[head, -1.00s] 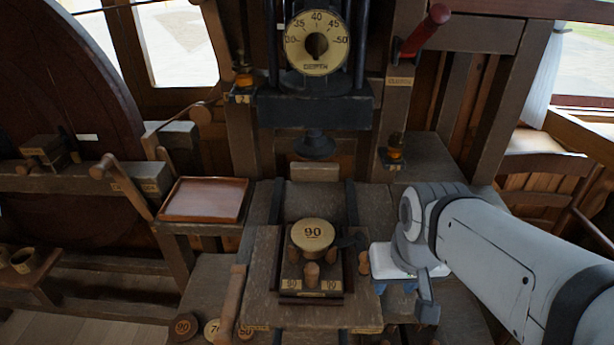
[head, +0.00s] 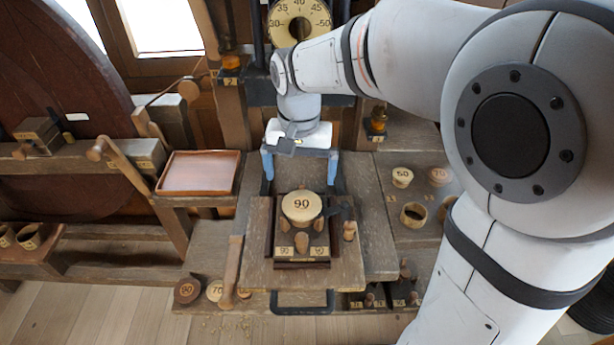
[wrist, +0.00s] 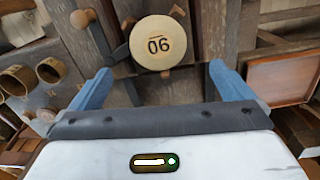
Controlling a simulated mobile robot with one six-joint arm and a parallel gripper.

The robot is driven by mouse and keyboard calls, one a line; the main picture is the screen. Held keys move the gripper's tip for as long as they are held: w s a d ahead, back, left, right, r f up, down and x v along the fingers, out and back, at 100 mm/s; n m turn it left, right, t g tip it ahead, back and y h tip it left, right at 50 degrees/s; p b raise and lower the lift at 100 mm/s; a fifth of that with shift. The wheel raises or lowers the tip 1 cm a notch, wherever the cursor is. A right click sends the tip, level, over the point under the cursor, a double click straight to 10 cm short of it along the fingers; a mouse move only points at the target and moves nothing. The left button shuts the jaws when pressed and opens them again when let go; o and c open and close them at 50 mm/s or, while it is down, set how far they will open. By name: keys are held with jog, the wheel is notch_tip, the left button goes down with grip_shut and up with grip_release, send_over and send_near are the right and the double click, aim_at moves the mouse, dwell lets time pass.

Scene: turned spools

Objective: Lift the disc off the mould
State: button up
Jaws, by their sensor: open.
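The disc also shows in the wrist view (wrist: 158,43), upside down, beyond and between the fingers. My gripper (head: 301,187) is open, with its two blue fingers pointing down just behind the disc in the head view. In the wrist view my gripper (wrist: 160,75) has its fingers spread wider than the disc, with nothing between them. I see no contact with the disc.
A reddish tray (head: 200,173) lies empty to the left. More discs (head: 187,290) lie at the front left. The depth dial (head: 300,20) hangs behind.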

aim_at(302, 203)
jog(key=shift+d+f+p, duration=0.15)
jog(key=shift+f+p, duration=0.35)
jog(key=shift+f, duration=3.25)
jog(key=shift+f, duration=0.25)
jog(key=shift+c, duration=0.3)
jog(key=c, duration=0.8)
jog(key=shift+c, duration=0.2)
